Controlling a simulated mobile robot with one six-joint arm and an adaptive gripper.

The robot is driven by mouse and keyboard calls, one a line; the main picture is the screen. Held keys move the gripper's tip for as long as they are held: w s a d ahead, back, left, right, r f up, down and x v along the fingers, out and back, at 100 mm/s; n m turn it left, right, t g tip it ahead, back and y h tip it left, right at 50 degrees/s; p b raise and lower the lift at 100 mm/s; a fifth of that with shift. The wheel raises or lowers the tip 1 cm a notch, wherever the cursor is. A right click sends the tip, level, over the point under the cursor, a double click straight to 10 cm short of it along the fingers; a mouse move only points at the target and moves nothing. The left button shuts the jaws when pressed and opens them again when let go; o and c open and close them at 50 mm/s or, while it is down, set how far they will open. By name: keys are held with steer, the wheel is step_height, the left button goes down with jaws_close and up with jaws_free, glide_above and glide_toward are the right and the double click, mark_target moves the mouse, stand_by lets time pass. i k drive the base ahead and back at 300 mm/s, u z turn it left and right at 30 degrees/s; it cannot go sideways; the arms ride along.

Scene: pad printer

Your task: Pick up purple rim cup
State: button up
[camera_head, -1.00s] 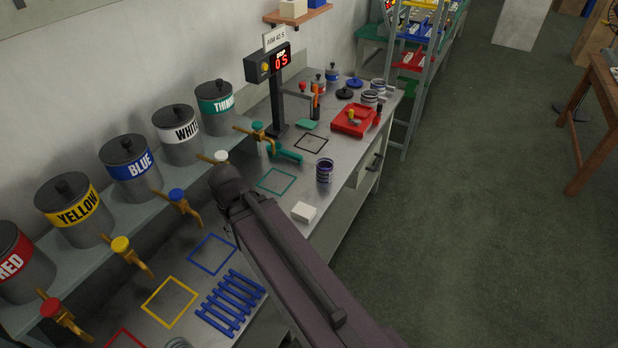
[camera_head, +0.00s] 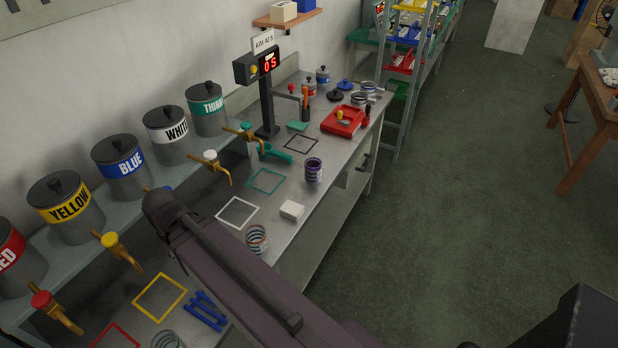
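A small dark striped cup (camera_head: 314,170) with a purplish rim stands upright on the grey workbench, just right of the teal square outline. It matches the purple rim cup best, though its rim is small in the picture. My arm crosses the lower middle of the view, left of and below this cup, and does not touch it. A black part of my arm shows at the bottom right corner. The fingers of my gripper are out of view.
A white block (camera_head: 291,211) and another striped cup (camera_head: 256,240) stand near the bench's front edge. A red tray (camera_head: 343,121) and several cups and lids are farther back. Paint taps (camera_head: 216,168) overhang the bench's left side.

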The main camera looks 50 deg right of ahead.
mark_target(313, 165)
steer(key=u, duration=0.1)
steer(key=k, duration=1.45)
steer(key=z, duration=1.45)
steer(key=i, duration=1)
steer(key=u, duration=0.1)
